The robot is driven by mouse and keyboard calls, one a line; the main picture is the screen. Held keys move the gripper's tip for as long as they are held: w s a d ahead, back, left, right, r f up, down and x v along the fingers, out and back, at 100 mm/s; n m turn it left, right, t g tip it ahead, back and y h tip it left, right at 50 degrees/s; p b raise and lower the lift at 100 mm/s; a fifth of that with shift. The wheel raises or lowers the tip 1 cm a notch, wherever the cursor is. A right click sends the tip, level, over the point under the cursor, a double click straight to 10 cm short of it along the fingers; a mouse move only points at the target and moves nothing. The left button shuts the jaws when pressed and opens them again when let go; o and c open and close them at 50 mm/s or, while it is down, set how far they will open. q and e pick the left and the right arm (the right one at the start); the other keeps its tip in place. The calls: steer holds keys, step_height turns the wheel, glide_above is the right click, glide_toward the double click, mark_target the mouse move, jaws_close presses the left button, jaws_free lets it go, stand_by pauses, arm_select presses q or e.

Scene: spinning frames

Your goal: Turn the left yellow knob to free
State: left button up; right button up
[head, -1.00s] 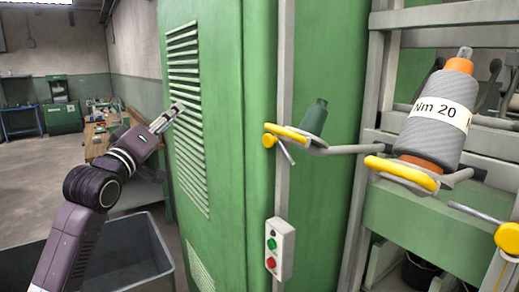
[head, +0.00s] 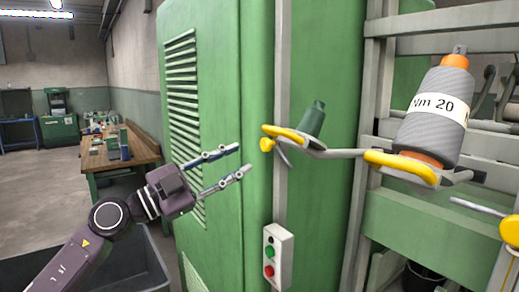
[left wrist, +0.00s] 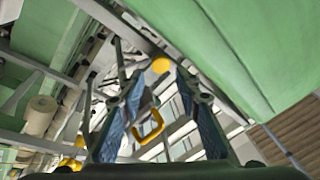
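The left yellow knob (head: 266,145) is a small round knob with a grey curved lever beside it, below a yellow handle (head: 284,132) on the green machine's post. My left gripper (head: 243,158) is open and empty, in front of the green cabinet, left of the knob and slightly lower. It points toward the knob, and a gap shows between them. In the left wrist view, a round yellow knob (left wrist: 161,65) appears between the open fingers, with a yellow loop-shaped handle (left wrist: 152,125) below it. Another yellow knob (head: 510,229) is at the right edge. My right gripper is not in view.
The green cabinet (head: 215,60) stands close behind my left gripper. A control box with green and red buttons (head: 278,257) is below the knob. A green bobbin (head: 312,118) and a grey "Nm 20" bobbin (head: 435,115) stand to the right. A wooden bench (head: 130,150) is behind left.

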mark_target(263, 146)
arm_select(q)
steer(key=p+x, duration=0.2)
steer(key=x, duration=0.5)
steer(key=shift+w+d+r, duration=0.1)
steer(key=shift+d+r, duration=0.05)
steer(key=shift+c, duration=0.3)
jaws_close()
